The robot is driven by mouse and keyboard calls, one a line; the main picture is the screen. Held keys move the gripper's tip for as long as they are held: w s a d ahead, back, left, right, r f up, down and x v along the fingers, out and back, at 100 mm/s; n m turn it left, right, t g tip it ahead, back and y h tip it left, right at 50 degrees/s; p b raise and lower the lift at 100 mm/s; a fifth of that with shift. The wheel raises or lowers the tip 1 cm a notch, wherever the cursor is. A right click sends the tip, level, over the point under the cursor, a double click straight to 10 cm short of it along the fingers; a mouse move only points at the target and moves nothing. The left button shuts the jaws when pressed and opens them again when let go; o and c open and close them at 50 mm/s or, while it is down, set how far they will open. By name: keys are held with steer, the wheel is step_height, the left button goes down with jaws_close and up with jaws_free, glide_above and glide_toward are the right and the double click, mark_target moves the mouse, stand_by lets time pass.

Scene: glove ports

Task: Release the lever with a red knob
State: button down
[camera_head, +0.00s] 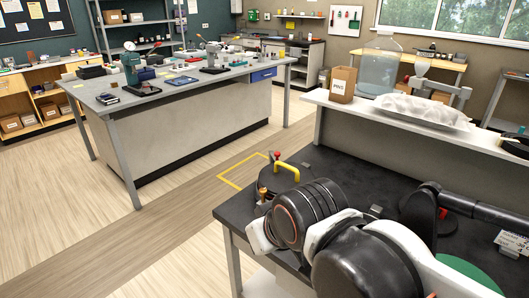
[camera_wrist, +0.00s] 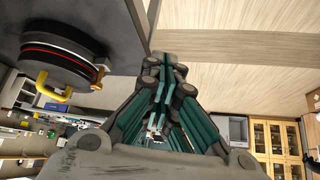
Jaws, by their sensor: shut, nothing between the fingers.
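A small red knob (camera_head: 277,155) on a short dark stem shows in the head view, at the far edge of a round black lid (camera_head: 291,181). The lid has a yellow handle (camera_head: 287,170) and a brass-coloured knob (camera_head: 262,192) at its side. In the wrist view the lid (camera_wrist: 75,45), yellow handle (camera_wrist: 41,88) and brass-coloured knob (camera_wrist: 68,94) are at upper left. I cannot make out the red knob there. My gripper (camera_wrist: 164,62) is shut and empty, apart from the lid, with its tips over the floor. In the head view my arm hides the fingers.
The lid is on a dark-topped bench (camera_head: 330,172). A long grey workbench (camera_head: 205,82) stands at left. Floor between them is clear, with a yellow marking (camera_head: 232,183).

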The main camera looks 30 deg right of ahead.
steer(key=w+d+r+n+g+h+p, duration=0.25)
steer(key=w+r+n, duration=0.2)
steer(key=w, duration=0.25)
steer(key=w+d+r+n+g+h+p, duration=0.1)
steer(key=w+d+r+n+p, duration=0.1)
steer(key=w+r+n+p, duration=0.4)
steer(key=w+d+f+n+g+h+p, duration=0.1)
steer(key=w+n+g+h+p, duration=0.1)
steer(key=w, duration=0.6)
steer(key=w+d+f+n+g+h+p, duration=0.1)
steer(key=w+d+f+n+g+h, duration=0.1)
steer(key=w+n, duration=0.3)
steer(key=w, duration=0.4)
steer(key=shift+w+d+p, duration=0.2)
steer(key=shift+d+p, duration=0.05)
steer(key=shift+p, duration=0.1)
steer(key=shift+h, duration=0.25)
steer(key=b+x, duration=0.1)
steer(key=x, duration=0.3)
steer(key=b+x, duration=0.1)
steer(key=x, duration=0.3)
steer(key=d+r+b+x, duration=0.1)
steer(key=x, duration=0.3)
steer(key=shift+s+d+b, duration=0.1)
steer(key=shift+d+b, duration=0.05)
steer(key=shift+b, duration=0.2)
steer(key=shift+d, duration=0.7)
